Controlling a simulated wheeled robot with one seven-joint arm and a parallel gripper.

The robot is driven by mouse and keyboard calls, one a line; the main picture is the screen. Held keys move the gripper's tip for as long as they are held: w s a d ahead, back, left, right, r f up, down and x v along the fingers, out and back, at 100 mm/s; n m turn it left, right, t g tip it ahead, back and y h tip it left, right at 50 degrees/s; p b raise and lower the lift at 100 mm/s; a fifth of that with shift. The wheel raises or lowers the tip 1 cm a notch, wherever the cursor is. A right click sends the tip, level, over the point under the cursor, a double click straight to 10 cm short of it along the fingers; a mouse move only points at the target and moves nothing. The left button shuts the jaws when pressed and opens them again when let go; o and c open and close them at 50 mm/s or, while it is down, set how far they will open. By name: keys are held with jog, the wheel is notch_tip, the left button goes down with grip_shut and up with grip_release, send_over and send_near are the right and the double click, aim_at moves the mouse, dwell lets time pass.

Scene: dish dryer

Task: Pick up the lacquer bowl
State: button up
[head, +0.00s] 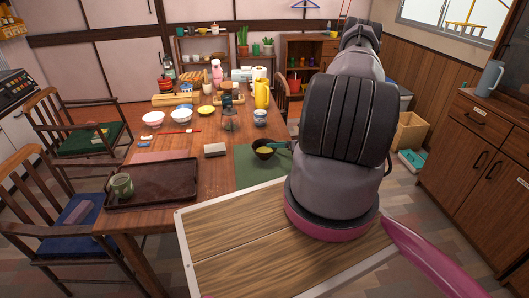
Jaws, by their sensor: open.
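A small dark bowl (264,151) with a yellowish inside, which looks like the lacquer bowl, stands upright near the table's right edge, by a green mat (248,178). My arm covers the area just right of it. A small grey-teal piece, seemingly the tip of my gripper (281,146), shows from behind the arm at the bowl's right rim. I cannot tell whether it touches the bowl. Most of my gripper is hidden. It is open, and the bowl rests on the mat side of the table.
A dark tray (152,188) with a green cup (122,184) lies at the front left of the table. A grey block (215,150) is left of the bowl. White bowls (181,114), a yellow pitcher (262,93) and a patterned cup (260,117) stand farther back. Chairs line the left.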

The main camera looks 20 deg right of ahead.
aim_at(265, 151)
jog(key=shift+x, duration=1.85)
grip_shut()
jog(key=shift+r, duration=0.1)
